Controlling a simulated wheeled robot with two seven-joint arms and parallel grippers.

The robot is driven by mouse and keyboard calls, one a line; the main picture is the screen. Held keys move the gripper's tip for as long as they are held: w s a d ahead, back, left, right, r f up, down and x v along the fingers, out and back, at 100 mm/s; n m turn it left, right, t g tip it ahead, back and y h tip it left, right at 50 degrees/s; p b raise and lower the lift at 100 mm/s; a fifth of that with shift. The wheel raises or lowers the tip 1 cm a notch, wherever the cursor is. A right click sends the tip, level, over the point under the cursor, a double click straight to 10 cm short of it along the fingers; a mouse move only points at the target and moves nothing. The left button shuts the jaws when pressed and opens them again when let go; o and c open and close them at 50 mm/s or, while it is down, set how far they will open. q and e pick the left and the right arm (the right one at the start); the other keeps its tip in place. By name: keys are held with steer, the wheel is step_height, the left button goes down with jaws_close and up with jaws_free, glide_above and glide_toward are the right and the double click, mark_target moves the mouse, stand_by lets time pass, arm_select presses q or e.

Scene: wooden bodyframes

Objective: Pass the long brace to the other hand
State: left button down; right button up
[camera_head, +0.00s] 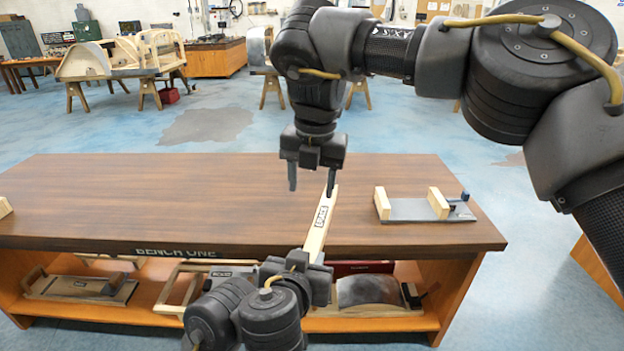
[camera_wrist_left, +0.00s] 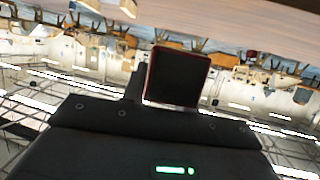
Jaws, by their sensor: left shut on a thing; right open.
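The long brace (camera_head: 319,224) is a pale wooden bar with a dark printed label, in the head view. It slants up and to the right over the front of the bench. My left gripper (camera_head: 303,258) is shut on its lower end. My right gripper (camera_head: 312,186) is above, pointing down, with its two fingers apart and nothing held between them. The brace's upper tip shows right by the right-hand finger; I cannot tell whether they touch. In the left wrist view a dark, red-edged finger pad fills the middle, and I cannot make out the brace.
The wooden bench (camera_head: 150,200) is mostly clear on its left. A grey plate fixture with wooden blocks (camera_head: 410,209) stands at its right. The shelf below (camera_head: 150,297) holds frames and a curved metal panel (camera_head: 369,290). A small wooden block (camera_head: 4,207) sits at the far left edge.

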mark_target(319, 225)
steer(key=shift+t+h, duration=0.3)
steer(key=shift+h, duration=0.2)
steer(key=f, duration=0.3)
steer(key=w+d+f, duration=0.1)
steer(key=f, duration=0.7)
steer(key=shift+w+d+f, duration=0.25)
steer(key=shift+w+d, duration=0.05)
steer(key=shift+w, duration=0.05)
steer(key=shift+c, duration=0.3)
steer(key=c, duration=0.9)
arm_select(q)
steer(key=c, duration=1)
jaws_free()
arm_select(e)
jaws_close()
arm_select(q)
steer(key=shift+r, duration=0.1)
